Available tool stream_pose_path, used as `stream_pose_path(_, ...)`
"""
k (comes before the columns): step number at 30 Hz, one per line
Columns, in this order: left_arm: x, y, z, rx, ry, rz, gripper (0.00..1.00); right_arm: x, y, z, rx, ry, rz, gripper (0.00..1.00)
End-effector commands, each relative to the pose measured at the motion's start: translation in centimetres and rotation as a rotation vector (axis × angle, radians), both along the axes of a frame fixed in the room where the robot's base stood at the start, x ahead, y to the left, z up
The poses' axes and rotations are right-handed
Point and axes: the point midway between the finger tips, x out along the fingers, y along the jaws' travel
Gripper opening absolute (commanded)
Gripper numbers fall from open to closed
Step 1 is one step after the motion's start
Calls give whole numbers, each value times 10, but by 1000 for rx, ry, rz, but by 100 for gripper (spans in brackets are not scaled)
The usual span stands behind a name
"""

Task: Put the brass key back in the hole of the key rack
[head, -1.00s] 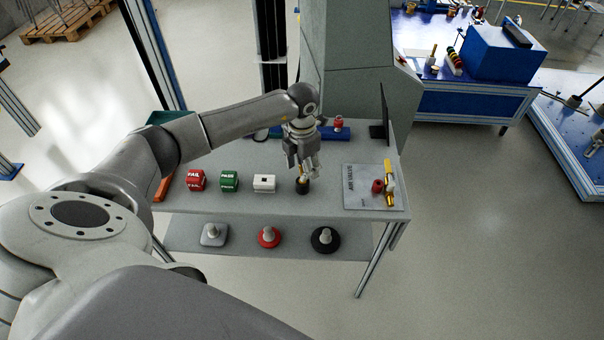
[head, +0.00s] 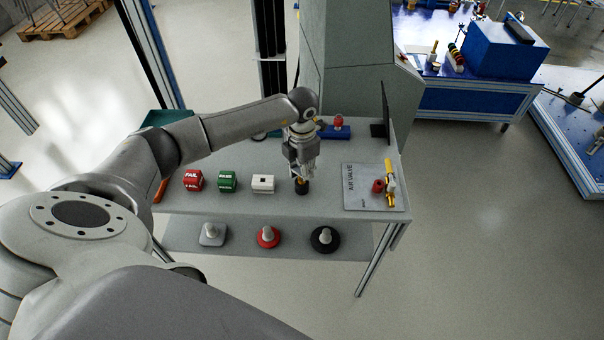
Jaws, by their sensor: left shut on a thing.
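My left gripper (head: 303,175) points down just above a small black cylinder (head: 302,188) on the grey table. It is shut on a small brass-coloured thing at the cylinder's top, which looks like the brass key; the fingers hide most of it. A blue block (head: 340,132), apparently the key rack, lies at the back of the table with a red-topped piece (head: 338,120) on it. My gripper and wrist hide part of this block, and its holes cannot be made out. My right gripper is not in view.
A red FAIL block (head: 193,181), a green PASS block (head: 228,181) and a white block (head: 263,184) stand left of the cylinder. A grey plate (head: 360,190) with a brass valve (head: 389,178) lies at right. A dark upright panel (head: 385,108) stands at the back right.

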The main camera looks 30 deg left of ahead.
Motion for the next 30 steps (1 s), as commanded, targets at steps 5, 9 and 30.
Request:
stream_pose_path(5,0,0,8,0,-1,0,0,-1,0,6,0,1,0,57)
stream_pose_path(9,0,0,13,0,-1,0,0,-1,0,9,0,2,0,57)
stream_pose_path(30,0,0,38,0,-1,0,0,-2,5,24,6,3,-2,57)
